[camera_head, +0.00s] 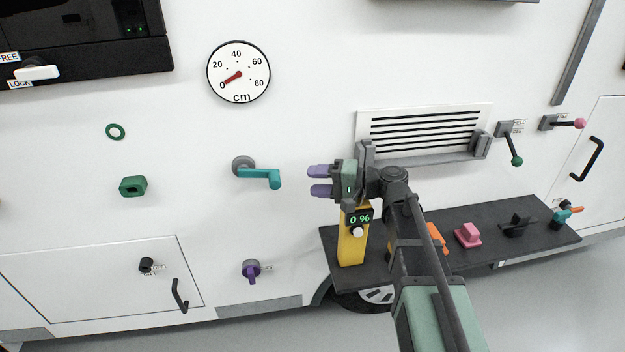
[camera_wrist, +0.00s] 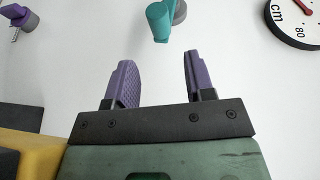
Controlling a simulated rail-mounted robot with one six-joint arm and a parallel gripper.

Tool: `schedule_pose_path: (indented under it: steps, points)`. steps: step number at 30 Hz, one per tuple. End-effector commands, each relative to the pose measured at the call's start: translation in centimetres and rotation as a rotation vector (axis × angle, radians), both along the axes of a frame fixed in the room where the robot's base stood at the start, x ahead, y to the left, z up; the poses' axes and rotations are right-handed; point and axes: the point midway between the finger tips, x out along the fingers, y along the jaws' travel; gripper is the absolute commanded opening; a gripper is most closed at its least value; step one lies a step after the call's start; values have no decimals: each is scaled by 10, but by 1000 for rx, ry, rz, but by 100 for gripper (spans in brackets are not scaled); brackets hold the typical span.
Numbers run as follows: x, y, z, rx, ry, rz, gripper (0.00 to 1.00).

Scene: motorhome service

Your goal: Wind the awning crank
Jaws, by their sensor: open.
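The awning crank (camera_head: 257,177) is a teal arm on a grey round hub on the white motorhome wall, with its handle end to the right. It also shows in the wrist view (camera_wrist: 158,22), beyond the fingertips and near the top edge. My gripper (camera_head: 319,180) has two purple fingers pointing left, to the right of the crank handle and apart from it. In the wrist view the fingers (camera_wrist: 156,72) are spread with nothing between them. The round cm gauge (camera_head: 238,73) above the crank has its red pointer near 0.
A dark shelf (camera_head: 490,262) at lower right holds a yellow post (camera_head: 352,250) reading 0 %, a pink block (camera_head: 467,235) and other parts. A purple knob (camera_head: 251,270) sits below the crank, a green block (camera_head: 133,186) left of it. A vent (camera_head: 425,130) is behind my arm.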

Motion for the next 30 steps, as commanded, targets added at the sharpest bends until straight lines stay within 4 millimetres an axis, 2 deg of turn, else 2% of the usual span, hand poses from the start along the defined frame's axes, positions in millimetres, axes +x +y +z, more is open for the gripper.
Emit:
schedule_pose_path:
  steps: [1,4,5,9,13,17,19,22,25,30]
  points:
    - [0,1,5,0,0,2,41]
    - [-2,9,33,0,0,15,26]
    - [-2,14,48,0,0,23,21]
    - [4,44,127,-71,5,82,0]
    - [11,70,171,-268,195,116,0]
    - [22,79,201,-554,582,-3,0]
    - [29,69,189,-703,826,-182,0]
    - [35,46,156,-800,1074,-445,0]
    - [33,34,149,-809,1225,-618,0]
    - [32,33,148,-781,1310,-692,0]
